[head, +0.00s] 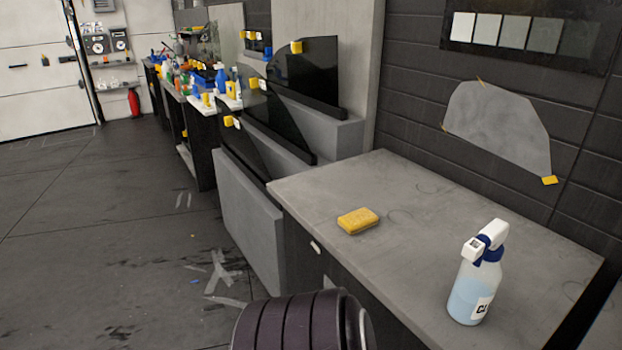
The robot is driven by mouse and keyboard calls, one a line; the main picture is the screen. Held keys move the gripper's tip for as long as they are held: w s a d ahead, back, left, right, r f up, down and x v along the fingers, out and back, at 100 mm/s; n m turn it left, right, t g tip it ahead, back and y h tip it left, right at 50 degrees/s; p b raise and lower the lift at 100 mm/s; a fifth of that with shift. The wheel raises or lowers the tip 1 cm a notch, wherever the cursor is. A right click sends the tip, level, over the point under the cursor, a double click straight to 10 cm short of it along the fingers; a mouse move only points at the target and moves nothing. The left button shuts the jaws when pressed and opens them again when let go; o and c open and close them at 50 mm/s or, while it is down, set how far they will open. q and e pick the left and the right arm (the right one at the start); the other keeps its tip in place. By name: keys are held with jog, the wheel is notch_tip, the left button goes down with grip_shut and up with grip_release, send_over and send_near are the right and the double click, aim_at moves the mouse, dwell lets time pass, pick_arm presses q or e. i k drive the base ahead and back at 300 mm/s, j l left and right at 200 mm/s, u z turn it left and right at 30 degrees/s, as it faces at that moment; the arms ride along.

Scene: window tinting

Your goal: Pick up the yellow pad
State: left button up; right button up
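The yellow pad (358,221) lies flat on the grey tabletop (420,250), near its left front edge. Nothing touches it. A dark ribbed part of my own arm shows at the bottom centre of the head view, below and in front of the pad. Neither of my grippers is in the picture.
A white spray bottle (476,278) with light blue liquid stands on the tabletop to the right of the pad. Dark window panes (308,75) with yellow blocks stand on grey stands beyond the table. The tabletop around the pad is clear. Open floor (110,220) lies left.

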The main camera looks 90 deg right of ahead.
aim_at(356, 220)
jog(key=z, duration=3.05)
